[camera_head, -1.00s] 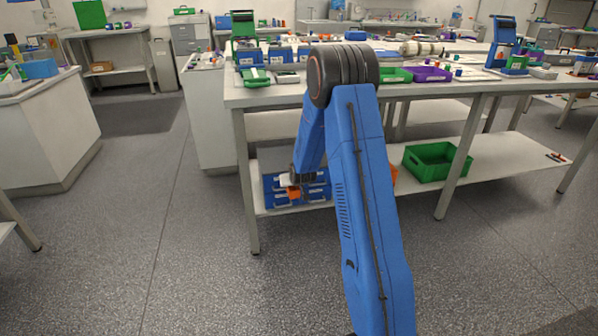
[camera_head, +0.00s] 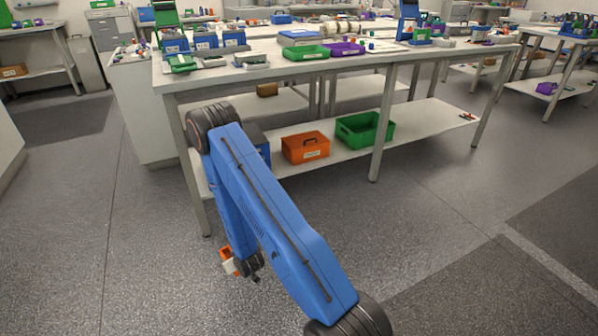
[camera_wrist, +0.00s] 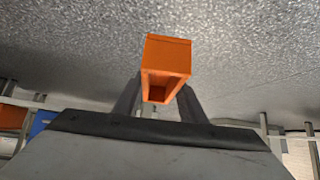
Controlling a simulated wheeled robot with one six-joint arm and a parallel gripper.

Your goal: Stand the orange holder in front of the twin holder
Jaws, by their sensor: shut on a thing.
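The orange holder (camera_wrist: 167,55) is a small open-ended box, held between the two dark fingers of my gripper (camera_wrist: 158,105) in the wrist view. My gripper is shut on it. In the head view the orange holder (camera_head: 225,254) shows small at the end of my gripper (camera_head: 236,264), above the floor in front of the workbench. I cannot tell which thing in view is the twin holder.
The workbench (camera_head: 262,73) carries several devices and trays. Its lower shelf (camera_head: 345,153) holds an orange box (camera_head: 305,147), a green crate (camera_head: 381,131) and a partly hidden blue thing (camera_head: 256,139). A bench leg (camera_head: 383,125) stands near. The floor (camera_head: 440,215) at right is clear.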

